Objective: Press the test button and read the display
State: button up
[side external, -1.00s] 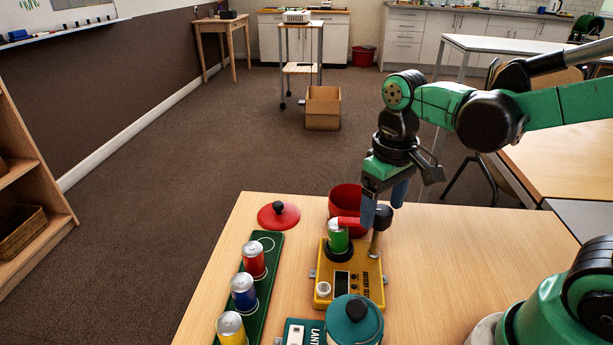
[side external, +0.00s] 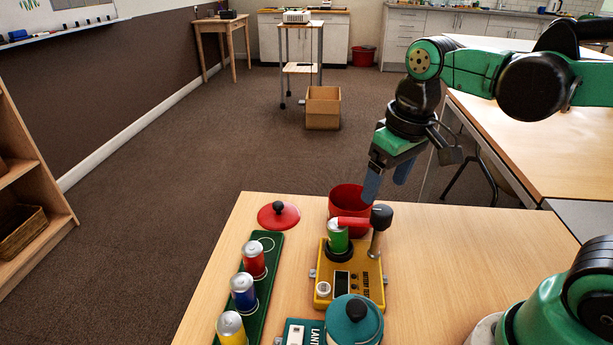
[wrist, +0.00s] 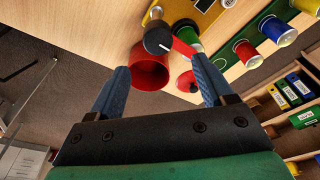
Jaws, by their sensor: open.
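The yellow tester (side external: 368,286) stands on the table with a green battery (side external: 337,240) upright in its round holder. A red arm (side external: 352,221) from a post with a black knob (side external: 381,216) lies across the battery's top. The tester has a dark display window (side external: 342,280), with no readable figures, and a round white part (side external: 323,289), possibly the button. My gripper (side external: 388,180) is open and empty, above and behind the knob, apart from it. In the wrist view, the knob (wrist: 157,40) and red arm (wrist: 184,47) show beyond the fingers.
A red pot (side external: 346,192) stands behind the tester, close below my gripper. Its red lid (side external: 278,216) lies left. A green rack (side external: 261,291) holds red, blue and yellow batteries. A teal lidded pot (side external: 354,325) stands in front.

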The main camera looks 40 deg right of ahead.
jog(key=t, duration=0.1)
jog(key=f+t, duration=0.1)
jog(key=t, duration=0.1)
jog(key=shift+w+f+t, duration=0.15)
jog(key=shift+w+t, duration=0.15)
jog(key=shift+t, duration=0.9)
